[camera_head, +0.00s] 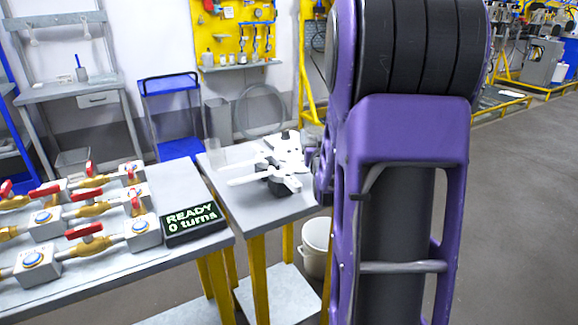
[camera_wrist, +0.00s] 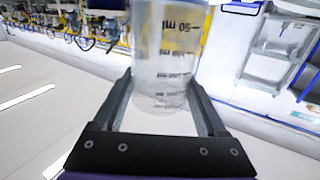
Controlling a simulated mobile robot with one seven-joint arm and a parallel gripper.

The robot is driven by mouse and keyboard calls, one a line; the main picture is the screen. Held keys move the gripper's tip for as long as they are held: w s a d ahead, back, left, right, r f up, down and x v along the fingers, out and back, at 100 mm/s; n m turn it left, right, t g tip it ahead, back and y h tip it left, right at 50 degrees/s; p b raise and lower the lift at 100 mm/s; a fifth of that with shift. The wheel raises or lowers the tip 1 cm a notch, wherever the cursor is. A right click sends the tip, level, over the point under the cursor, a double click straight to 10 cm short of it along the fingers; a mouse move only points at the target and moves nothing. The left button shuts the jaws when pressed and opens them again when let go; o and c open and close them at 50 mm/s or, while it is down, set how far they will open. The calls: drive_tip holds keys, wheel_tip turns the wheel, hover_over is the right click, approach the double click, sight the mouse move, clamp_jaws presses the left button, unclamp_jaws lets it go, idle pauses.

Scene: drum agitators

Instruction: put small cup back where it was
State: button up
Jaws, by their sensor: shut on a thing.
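In the head view my purple arm hides the gripper and the cup.
A grey table (camera_head: 222,158) holds a white bladed device (camera_head: 285,155). The left bench (camera_head: 190,250) carries red-handled valves (camera_head: 86,231) and a "READY 0 turns" display (camera_head: 192,222). A white bucket (camera_head: 316,240) stands on the floor. Open floor (camera_head: 520,220) lies right.

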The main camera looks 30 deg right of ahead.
wheel_tip(320, 180, down, 9)
drive_tip(key=shift+s+r+b, duration=0.1)
drive_tip(key=shift+b, duration=0.5)
drive_tip(key=o, duration=1.4)
